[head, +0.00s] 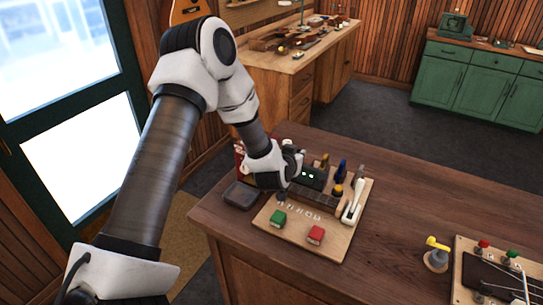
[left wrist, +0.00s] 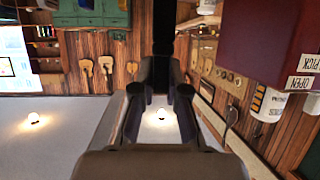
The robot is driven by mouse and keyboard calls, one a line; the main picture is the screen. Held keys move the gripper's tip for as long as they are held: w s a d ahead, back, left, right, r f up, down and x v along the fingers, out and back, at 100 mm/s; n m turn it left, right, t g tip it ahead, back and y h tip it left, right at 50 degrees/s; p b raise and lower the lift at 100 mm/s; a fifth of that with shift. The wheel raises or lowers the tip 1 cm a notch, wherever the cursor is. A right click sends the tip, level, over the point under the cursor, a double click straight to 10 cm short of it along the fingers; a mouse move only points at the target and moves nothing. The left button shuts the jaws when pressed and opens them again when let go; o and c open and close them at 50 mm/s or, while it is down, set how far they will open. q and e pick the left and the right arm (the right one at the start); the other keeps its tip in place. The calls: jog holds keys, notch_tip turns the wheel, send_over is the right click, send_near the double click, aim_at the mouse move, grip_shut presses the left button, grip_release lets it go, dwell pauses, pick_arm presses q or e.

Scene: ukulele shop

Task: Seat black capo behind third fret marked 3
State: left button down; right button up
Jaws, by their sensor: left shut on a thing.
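My left gripper (head: 291,170) reaches down over the back left of a light wooden board (head: 334,250). In the left wrist view, the gripper (left wrist: 160,95) is shut on a dark upright thing (left wrist: 163,30), which I take to be the black capo; its shape is mostly hidden. A short dark fretted neck (head: 318,200) lies on the board, just right of and in front of the gripper. Small pale markers (head: 299,210) line its front side; their numbers are too small to read. Whether the capo touches the neck cannot be told. My right gripper is out of view.
A black tray (head: 240,195) lies left. A yellow-topped item (head: 437,244) stands right, with bare tabletop between.

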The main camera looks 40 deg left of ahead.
pick_arm(q)
jog(key=shift+m+h, duration=0.6)
jog(key=shift+h, duration=0.1)
jog(key=d+f, duration=0.2)
jog(key=d, duration=0.1)
jog(key=d+f, duration=0.1)
jog(key=shift+w+d+f, duration=0.15)
jog(key=shift+d+f, duration=0.1)
jog(key=shift+d, duration=0.05)
jog(key=b, duration=0.4)
send_over(307, 193)
notch_tip(307, 193, down, 5)
jog(key=shift+r, duration=0.1)
jog(key=shift+p, duration=0.3)
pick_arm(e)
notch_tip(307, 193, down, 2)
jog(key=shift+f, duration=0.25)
pick_arm(q)
jog(key=shift+r, duration=0.1)
jog(key=shift+f+b, duration=0.55)
jog(key=shift+f, duration=0.1)
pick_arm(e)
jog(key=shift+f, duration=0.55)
pick_arm(q)
jog(key=c, duration=1.5)
grip_release()
